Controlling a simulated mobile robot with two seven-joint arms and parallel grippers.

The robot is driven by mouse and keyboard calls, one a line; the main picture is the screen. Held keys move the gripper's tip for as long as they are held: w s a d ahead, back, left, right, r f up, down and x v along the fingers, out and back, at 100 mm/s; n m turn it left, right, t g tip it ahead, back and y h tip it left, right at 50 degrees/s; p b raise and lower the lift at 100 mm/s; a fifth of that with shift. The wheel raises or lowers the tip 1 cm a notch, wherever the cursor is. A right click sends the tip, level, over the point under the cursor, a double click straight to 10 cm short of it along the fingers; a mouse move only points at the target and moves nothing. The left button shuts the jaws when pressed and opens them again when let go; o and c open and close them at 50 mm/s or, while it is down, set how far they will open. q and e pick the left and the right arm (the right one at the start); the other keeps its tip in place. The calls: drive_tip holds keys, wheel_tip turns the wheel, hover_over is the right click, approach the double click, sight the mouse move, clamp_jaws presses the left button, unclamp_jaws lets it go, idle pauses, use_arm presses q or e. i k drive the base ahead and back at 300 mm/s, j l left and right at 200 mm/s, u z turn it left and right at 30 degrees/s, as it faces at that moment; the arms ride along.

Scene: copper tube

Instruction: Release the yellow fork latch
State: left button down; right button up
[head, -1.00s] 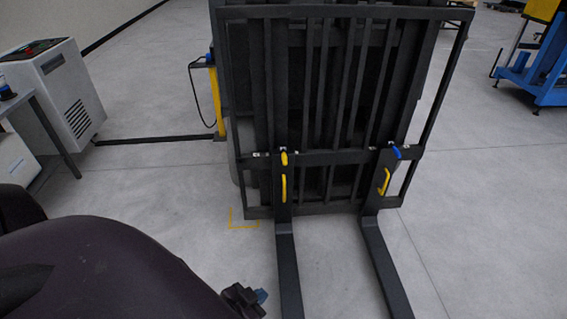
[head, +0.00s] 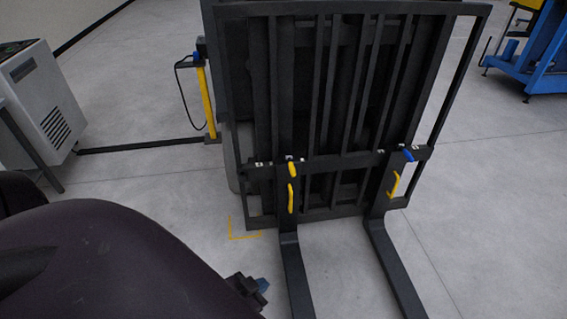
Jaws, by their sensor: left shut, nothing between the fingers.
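The yellow fork latch (head: 292,168) is a small yellow lever at the top of the left fork, on the dark crossbar of the fork carriage (head: 342,161). A yellow handle (head: 291,198) sits just below it on the same fork. My left gripper (head: 262,286) is at the bottom of the head view, below and left of the latch and apart from it. It is shut and empty, and my dark arm partly hides it. My right gripper is not in view.
A blue latch (head: 408,155) and another yellow handle (head: 394,184) are on the right fork (head: 397,270). The left fork (head: 296,275) reaches toward me along the floor. A yellow post (head: 206,100) stands left of the carriage. Grey floor (head: 140,180) is clear to the left.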

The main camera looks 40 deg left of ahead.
sight(292, 168)
drive_tip(key=i+j, duration=0.1)
drive_tip(key=j, duration=1.6)
drive_tip(key=i+z, duration=0.05)
